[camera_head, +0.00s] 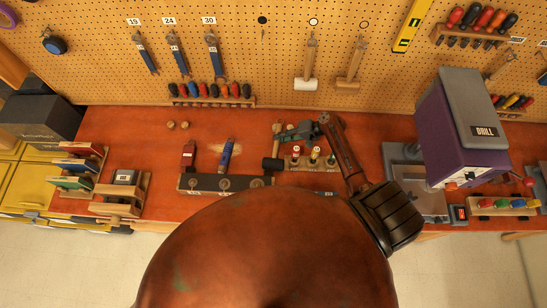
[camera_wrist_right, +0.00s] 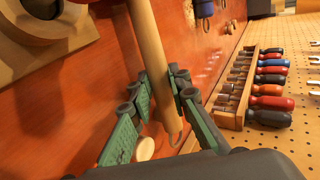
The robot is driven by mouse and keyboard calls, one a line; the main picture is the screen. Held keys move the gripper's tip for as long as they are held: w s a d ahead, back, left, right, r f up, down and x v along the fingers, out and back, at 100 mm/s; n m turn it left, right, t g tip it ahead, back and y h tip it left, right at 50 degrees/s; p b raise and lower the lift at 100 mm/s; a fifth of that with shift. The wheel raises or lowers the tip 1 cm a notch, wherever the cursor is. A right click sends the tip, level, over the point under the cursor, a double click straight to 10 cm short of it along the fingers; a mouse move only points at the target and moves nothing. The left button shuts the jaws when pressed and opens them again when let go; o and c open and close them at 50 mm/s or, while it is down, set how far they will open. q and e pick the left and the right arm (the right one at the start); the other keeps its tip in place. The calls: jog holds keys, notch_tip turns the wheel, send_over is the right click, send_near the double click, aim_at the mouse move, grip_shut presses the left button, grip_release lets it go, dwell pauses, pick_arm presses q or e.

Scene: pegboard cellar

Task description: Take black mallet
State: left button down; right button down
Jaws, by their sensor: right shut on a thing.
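The black mallet has a dark head (camera_head: 272,164) at the right end of a dark rack (camera_head: 208,184) on the red workbench. Its pale wooden handle (camera_wrist_right: 150,45) runs down through the right wrist view to a small loop at its end. My right gripper (camera_head: 285,134) reaches in from the right over the bench. In the wrist view its green-padded fingers (camera_wrist_right: 160,95) are shut around the handle near its end. Whether the head is clear of the rack cannot be told. My left gripper is not in view.
A red tool (camera_head: 188,155) and a blue tool (camera_head: 226,154) stand at the rack. Right of it is a holder with several small bottles (camera_head: 314,156). A purple drill press (camera_head: 460,140) stands farther right. The pegboard (camera_head: 270,60) with hanging tools rises behind.

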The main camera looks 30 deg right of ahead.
jog(key=shift+r, duration=0.1)
dwell(0.3)
notch_tip(320, 180, up, 10)
jog(key=b, duration=0.1)
dwell(0.4)
jog(key=c, duration=2.5)
grip_release()
grip_shut()
